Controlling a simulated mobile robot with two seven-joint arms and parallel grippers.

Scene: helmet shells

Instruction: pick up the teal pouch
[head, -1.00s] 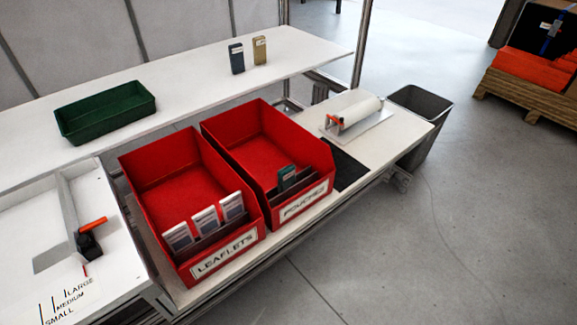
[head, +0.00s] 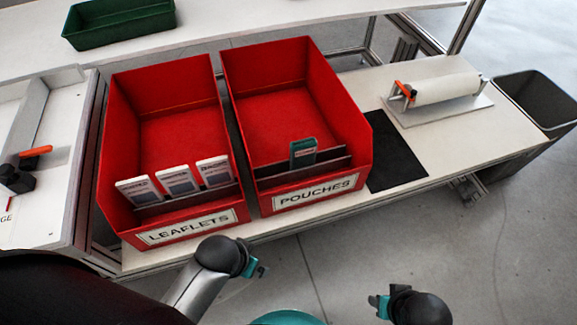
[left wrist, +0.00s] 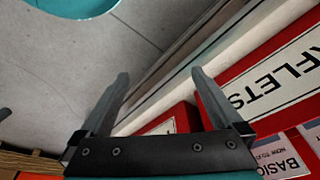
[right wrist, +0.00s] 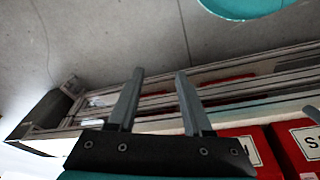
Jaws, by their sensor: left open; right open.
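The teal pouch (head: 303,153) stands upright in the front slot of the red bin labelled POUCHES (head: 345,110), in the head view. Its lower part is hidden behind the slot's dark divider. My left gripper (head: 258,270) is in front of the LEAFLETS bin, low in the head view; its spread, empty fingers (left wrist: 160,85) show in the left wrist view. My right gripper (head: 376,303) is at the bottom of the head view, over the floor in front of the bench; its fingers (right wrist: 158,80) are apart and empty in the right wrist view. Neither gripper touches the pouch.
The red LEAFLETS bin (head: 112,150) with several white leaflets stands left of the pouch bin. A dark mat (head: 398,160) and a roll holder (head: 445,90) lie to the right. A green tray (head: 120,22) is behind. A grey waste bin (head: 540,95) stands at far right.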

